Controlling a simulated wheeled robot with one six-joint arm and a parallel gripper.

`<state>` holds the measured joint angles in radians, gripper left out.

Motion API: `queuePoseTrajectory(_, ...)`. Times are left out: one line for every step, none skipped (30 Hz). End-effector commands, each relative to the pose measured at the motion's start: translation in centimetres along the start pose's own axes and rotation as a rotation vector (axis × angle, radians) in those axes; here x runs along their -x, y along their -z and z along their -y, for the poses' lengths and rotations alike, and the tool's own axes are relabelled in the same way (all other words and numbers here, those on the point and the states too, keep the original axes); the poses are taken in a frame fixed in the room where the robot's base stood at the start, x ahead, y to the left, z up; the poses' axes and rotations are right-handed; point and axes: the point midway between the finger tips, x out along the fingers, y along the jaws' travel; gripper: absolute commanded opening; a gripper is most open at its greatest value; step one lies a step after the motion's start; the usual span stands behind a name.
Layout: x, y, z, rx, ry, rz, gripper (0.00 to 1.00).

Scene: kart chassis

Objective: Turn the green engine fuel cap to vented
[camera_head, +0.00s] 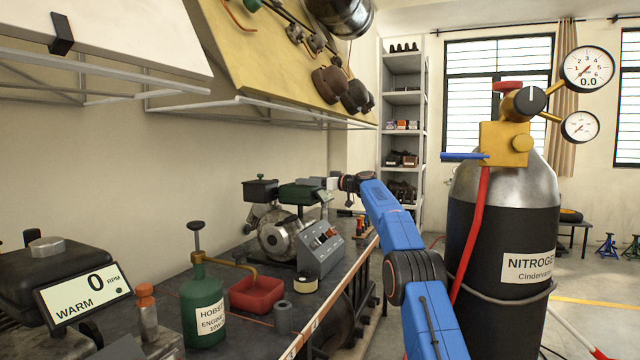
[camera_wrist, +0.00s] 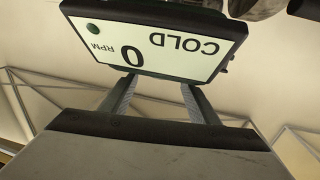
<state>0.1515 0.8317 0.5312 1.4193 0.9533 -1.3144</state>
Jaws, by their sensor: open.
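The green engine (camera_head: 300,194) stands on the bench in the head view, with its green tank on top. I cannot make out its fuel cap or the cap's setting in either view. My gripper (camera_head: 322,183) is at the tank's right end, pointing left. In the wrist view my gripper (camera_wrist: 158,88) is open, with its two grey fingers apart and nothing seen between them. A display reading COLD and 0 RPM (camera_wrist: 155,48) appears upside down at the fingertips. I cannot tell whether they touch it.
A grey switch box (camera_head: 322,254), a red tray (camera_head: 256,292) and a green oil bottle (camera_head: 203,308) stand on the bench. Another engine (camera_head: 50,270) with a WARM display is at left. A nitrogen cylinder (camera_head: 505,225) stands right of my arm.

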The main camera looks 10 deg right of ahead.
Motion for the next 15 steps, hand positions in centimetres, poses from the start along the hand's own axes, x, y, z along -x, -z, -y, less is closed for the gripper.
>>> queuePoseTrajectory(0.6,0.1,0.0,-0.002,-0.001,0.000,0.55)
queuePoseTrajectory(1.0,0.1,-0.1,-0.002,-0.002,0.000,0.55)
queuePoseTrajectory(1.5,0.1,-0.1,-0.002,-0.002,0.001,0.55)
queuePoseTrajectory(1.9,0.1,-0.1,0.000,-0.002,0.000,0.55)
queuePoseTrajectory(2.2,0.0,-0.1,-0.002,-0.002,0.001,0.55)
queuePoseTrajectory(2.6,0.1,0.0,-0.002,-0.002,0.000,0.55)
queuePoseTrajectory(2.9,0.1,0.0,-0.001,-0.002,0.000,0.55)
queuePoseTrajectory(3.3,0.0,0.0,-0.001,-0.002,0.000,0.55)
queuePoseTrajectory(3.7,-0.1,-0.1,-0.002,-0.002,0.001,0.55)
queuePoseTrajectory(4.0,0.0,-0.1,-0.001,-0.002,0.000,0.55)
queuePoseTrajectory(4.3,0.0,-0.1,-0.001,-0.002,0.000,0.55)
queuePoseTrajectory(4.6,0.0,-0.1,-0.001,-0.001,0.000,0.55)
queuePoseTrajectory(4.8,0.0,-0.1,-0.001,-0.001,0.000,0.55)
queuePoseTrajectory(5.0,0.0,-0.1,-0.001,-0.001,0.000,0.55)
queuePoseTrajectory(5.1,-0.1,-0.1,-0.002,-0.001,0.000,0.55)
